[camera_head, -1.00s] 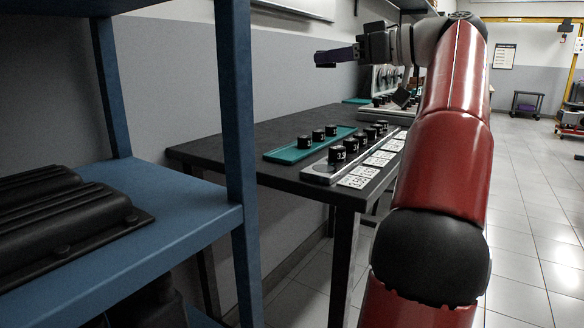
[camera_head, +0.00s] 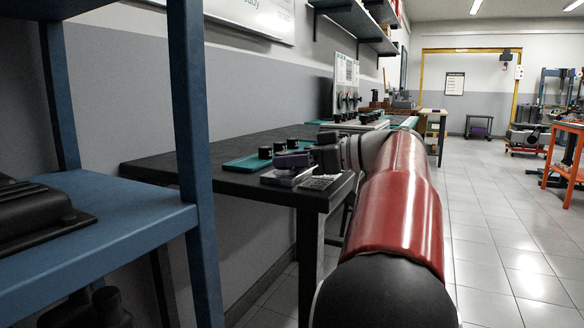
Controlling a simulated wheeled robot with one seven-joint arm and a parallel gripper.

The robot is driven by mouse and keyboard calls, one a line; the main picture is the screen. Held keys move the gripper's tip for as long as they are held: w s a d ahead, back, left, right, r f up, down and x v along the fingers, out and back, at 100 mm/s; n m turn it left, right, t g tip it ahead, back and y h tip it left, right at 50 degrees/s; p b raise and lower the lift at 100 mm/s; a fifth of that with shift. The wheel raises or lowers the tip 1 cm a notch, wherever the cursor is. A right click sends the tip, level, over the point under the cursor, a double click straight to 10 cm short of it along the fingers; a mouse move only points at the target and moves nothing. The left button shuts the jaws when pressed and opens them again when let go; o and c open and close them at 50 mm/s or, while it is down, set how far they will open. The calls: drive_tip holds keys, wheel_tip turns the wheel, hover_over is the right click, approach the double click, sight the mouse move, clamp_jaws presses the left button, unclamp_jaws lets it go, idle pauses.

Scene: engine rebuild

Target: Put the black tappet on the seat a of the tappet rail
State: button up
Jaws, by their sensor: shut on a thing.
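My gripper (camera_head: 291,160), with purple fingers, is at the near end of the tappet rail (camera_head: 284,180), low over it. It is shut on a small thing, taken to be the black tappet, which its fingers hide. The grey rail lies near the front edge of the dark table (camera_head: 170,163); my gripper and arm cover most of it, and its seats cannot be made out. Three black tappets (camera_head: 265,152) stand in the teal tray (camera_head: 235,164) behind my gripper.
A blue shelf post (camera_head: 190,120) stands at the left, with a ribbed black cover (camera_head: 30,215) on the shelf. A panel (camera_head: 346,85) stands farther back.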

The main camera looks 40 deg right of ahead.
drive_tip(key=shift+f, duration=0.35)
drive_tip(key=shift+f+b, duration=0.25)
drive_tip(key=shift+b, duration=0.05)
drive_tip(key=o, duration=0.8)
drive_tip(key=shift+r, duration=0.1)
drive_tip(key=shift+c, duration=0.2)
